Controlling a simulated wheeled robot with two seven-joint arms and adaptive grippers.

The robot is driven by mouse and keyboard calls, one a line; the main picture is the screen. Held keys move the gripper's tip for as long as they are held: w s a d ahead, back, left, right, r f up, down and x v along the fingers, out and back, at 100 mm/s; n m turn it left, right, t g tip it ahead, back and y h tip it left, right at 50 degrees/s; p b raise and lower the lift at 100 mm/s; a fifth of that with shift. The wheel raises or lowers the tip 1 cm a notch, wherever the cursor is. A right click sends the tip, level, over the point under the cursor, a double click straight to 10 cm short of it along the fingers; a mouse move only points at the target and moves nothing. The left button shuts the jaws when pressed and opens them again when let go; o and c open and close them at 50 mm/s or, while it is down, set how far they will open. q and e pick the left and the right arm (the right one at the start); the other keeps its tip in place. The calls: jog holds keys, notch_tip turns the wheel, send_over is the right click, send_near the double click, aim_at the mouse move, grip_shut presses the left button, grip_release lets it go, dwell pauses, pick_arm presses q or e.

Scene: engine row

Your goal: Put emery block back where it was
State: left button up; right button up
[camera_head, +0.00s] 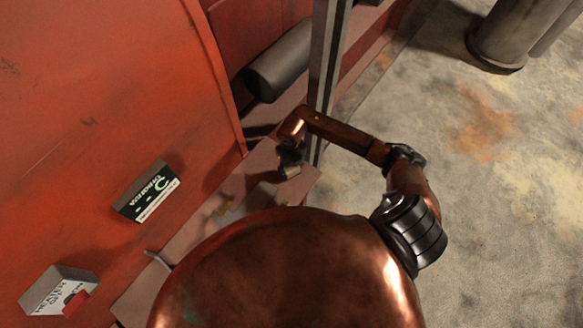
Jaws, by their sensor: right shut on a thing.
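My right gripper (290,163) is at the upper middle, at the end of the copper arm that comes in from the right. It is shut on a small tan block (291,172), which looks like the emery block. The gripper hides part of the block. The block is over or at the right end of a narrow pinkish ledge (262,163) along the red wall; I cannot tell whether it touches the ledge. My left gripper is not in view.
A dark labelled box (147,191) and a white box (58,290) are at the red wall (100,90). A grey metal post (322,75) and a dark cylinder (280,62) stand close behind the gripper. Open floor (500,200) lies right.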

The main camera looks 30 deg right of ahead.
aim_at(291, 168)
jog(key=o, duration=1.1)
jog(key=shift+f, duration=0.1)
notch_tip(291, 168, up, 12)
jog(key=shift+r+b, duration=0.2)
jog(key=shift+b, duration=0.25)
